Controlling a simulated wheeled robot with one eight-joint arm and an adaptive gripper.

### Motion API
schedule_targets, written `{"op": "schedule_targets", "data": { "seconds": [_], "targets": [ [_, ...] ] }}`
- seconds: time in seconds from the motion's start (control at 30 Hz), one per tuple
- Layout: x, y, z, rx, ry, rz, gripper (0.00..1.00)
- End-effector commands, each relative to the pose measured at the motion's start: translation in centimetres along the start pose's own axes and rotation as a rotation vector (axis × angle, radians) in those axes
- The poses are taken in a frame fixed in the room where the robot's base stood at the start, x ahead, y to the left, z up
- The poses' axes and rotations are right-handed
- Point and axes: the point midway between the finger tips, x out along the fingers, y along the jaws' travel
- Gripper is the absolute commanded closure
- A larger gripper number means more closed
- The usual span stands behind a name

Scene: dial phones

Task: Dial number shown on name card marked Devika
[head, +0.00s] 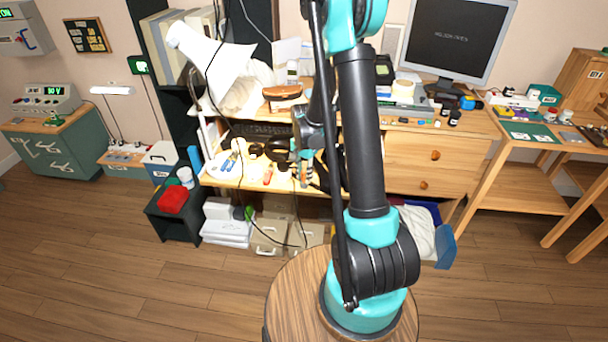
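No card on which I can read the name Devika shows, and I cannot pick out a dial phone for certain. A dark upright device (384,70) stands on the desk's upper level behind my arm; I cannot tell what it is. A small dark handset-like thing with a pale face (292,70) stands by some white papers. My arm crosses the middle of the view and hides part of the desk. My gripper (304,172) seems to be over the desk's lower surface, dark against clutter; its fingers cannot be made out.
A wooden desk (430,160) with drawers carries a monitor (458,38), a white lamp (208,55) and loose small items. A side table (530,135) stands right, a green cabinet (55,145) far left. A red item (172,199) lies on a low black stand. Floor (130,275) is clear in front.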

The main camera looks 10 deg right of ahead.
Motion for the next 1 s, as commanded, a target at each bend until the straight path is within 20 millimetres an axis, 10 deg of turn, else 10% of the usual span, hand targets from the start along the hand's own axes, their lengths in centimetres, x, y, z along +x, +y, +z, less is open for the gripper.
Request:
{"op": "schedule_targets", "data": {
  "seconds": [0.47,1.0],
  "targets": [
    [-0.5,0.0,0.0,0.000,0.000,0.000,0.63],
    [-9.2,0.1,0.0,0.000,0.000,0.000,0.63]
  ]
}}
